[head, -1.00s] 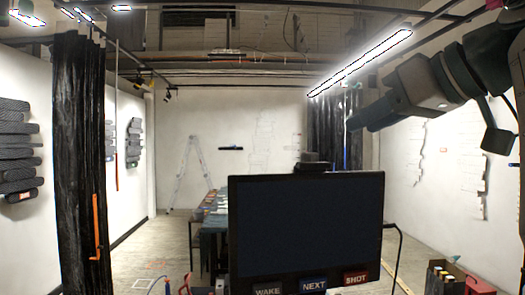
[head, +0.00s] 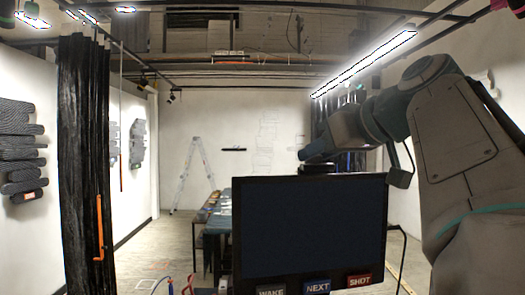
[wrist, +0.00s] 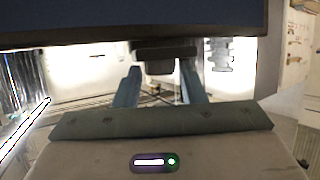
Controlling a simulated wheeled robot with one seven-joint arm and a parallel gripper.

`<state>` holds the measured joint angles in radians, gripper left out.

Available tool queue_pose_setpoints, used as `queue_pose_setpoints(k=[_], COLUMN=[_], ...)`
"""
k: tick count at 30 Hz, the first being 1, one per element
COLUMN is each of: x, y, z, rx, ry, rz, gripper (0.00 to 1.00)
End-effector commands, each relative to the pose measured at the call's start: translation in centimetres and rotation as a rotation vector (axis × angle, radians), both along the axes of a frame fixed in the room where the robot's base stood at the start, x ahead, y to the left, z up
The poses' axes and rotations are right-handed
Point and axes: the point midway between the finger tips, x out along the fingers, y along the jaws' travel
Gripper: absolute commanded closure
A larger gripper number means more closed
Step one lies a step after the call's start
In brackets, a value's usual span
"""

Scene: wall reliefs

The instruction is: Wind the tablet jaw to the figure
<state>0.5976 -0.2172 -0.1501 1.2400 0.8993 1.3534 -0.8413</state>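The tablet (head: 310,228) is a large dark blank screen with WAKE, NEXT and SHOT buttons along its bottom edge. A small dark block (head: 318,169), which looks like its jaw, sits on the top edge. My gripper (head: 311,156) is just above this block in the head view, its fingers hard to make out there. In the wrist view, the two blue fingers of my gripper (wrist: 160,70) are apart, with the dark block (wrist: 160,64) between or just beyond their tips. I cannot tell whether they touch it. A faint drawn figure (head: 267,140) is on the back wall.
A black curtain with an orange crank handle (head: 99,228) hangs at left. Dark slab reliefs (head: 20,160) are on the left wall. A ladder (head: 192,172) leans at the back. A long table (head: 213,222) stands behind the tablet's left side.

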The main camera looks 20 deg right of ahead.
Motion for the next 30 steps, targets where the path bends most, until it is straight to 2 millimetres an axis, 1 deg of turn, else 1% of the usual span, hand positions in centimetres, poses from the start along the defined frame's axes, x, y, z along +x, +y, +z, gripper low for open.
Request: queue_pose_setpoints(k=[1, 4, 5, 11, 17, 23, 30], x=[-0.01, -0.02, -0.02, -0.03, -0.1, -0.16, -0.13], y=[-0.01, 0.0, 0.0, 0.02, 0.23, 0.54, 0.9], z=[0.0, 0.01, 0.01, 0.0, -0.07, -0.09, 0.06], rx=[0.0, 0.0, 0.0, -0.001, -0.003, -0.002, -0.003], ry=[0.0, 0.0, 0.0, 0.0, -0.002, -0.004, -0.004], rz=[0.0, 0.0, 0.0, -0.005, -0.057, -0.183, -0.401], gripper=[0.63, 0.91, 0.95, 0.95, 0.95, 0.95, 0.95])
